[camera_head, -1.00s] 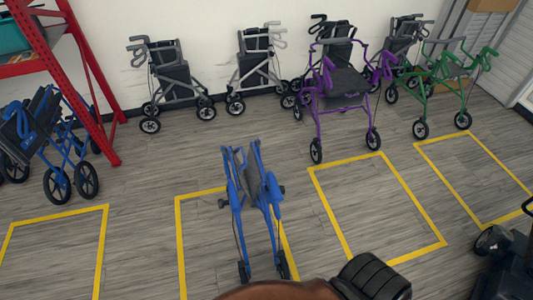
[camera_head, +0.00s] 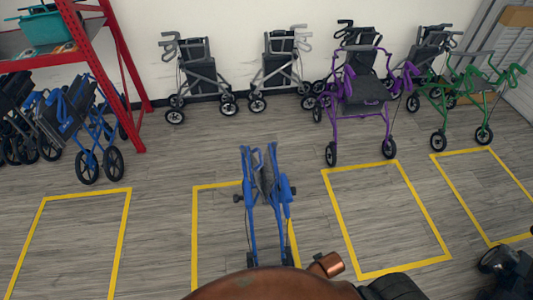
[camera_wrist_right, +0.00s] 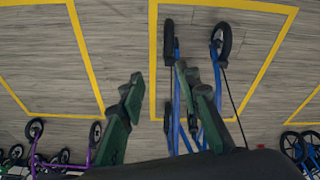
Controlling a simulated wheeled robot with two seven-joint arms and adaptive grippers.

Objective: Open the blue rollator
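The blue rollator (camera_head: 267,195) stands folded and narrow on the floor, inside a yellow-taped rectangle in the middle of the head view. Its lower end is partly hidden at the bottom by a brown rounded shape. In the right wrist view the blue rollator (camera_wrist_right: 176,100) shows blue tubes and two black wheels, beyond the fingers. My left gripper is not in view.
Yellow taped rectangles (camera_head: 389,276) mark the grey floor. A purple rollator (camera_head: 365,100) and a green rollator (camera_head: 460,95) stand open at the right. Grey rollators (camera_head: 198,75) line the wall. A red shelf (camera_head: 124,75) and blue wheeled aids (camera_head: 75,120) stand left.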

